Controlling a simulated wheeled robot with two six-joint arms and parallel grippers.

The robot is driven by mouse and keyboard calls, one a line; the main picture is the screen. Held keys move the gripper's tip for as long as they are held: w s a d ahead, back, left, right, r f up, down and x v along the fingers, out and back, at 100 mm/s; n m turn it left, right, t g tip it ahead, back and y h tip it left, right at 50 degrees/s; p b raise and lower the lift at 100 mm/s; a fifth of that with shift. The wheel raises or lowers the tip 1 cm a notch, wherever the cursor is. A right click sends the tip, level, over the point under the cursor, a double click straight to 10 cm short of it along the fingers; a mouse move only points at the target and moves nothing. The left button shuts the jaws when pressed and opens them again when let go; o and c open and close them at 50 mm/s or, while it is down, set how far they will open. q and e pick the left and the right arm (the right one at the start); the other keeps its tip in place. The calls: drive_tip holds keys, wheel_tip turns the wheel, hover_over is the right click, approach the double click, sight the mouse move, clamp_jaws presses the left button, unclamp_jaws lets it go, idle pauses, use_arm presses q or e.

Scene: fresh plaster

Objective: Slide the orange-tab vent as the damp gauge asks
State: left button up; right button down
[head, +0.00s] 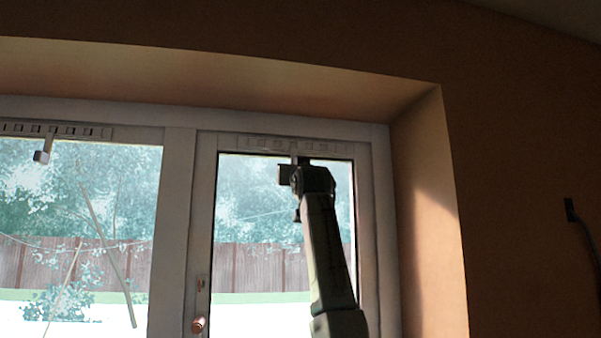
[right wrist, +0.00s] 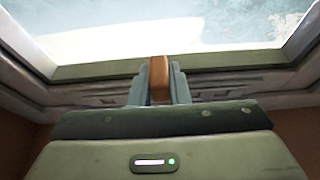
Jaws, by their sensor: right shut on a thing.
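A slotted vent strip (head: 285,145) runs along the top of the right window sash. My right gripper (head: 300,163) is raised to it from below, and in the head view the gripper and arm hide its tab. In the right wrist view the fingers (right wrist: 158,88) are shut on an orange-brown tab (right wrist: 159,76), in front of the slotted strip (right wrist: 95,100). The slots are too dim to tell how far they are open. My left gripper is not in view. I cannot make out a damp gauge.
A second slotted vent (head: 55,130) with a hanging grey tab (head: 42,156) tops the left pane. A copper-coloured window handle (head: 199,323) is low on the middle frame. The plaster reveal (head: 425,220) bounds the right side. A dark fitting with a cable (head: 570,209) is on the right wall.

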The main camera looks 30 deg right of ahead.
drive_tip(key=c, duration=1.4)
unclamp_jaws()
drive_tip(key=shift+a, duration=0.15)
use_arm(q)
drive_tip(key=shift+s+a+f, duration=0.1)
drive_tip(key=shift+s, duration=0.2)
use_arm(e)
drive_tip(key=shift+o, duration=0.2)
drive_tip(key=shift+a+r, duration=0.1)
drive_tip(key=shift+a, duration=0.1)
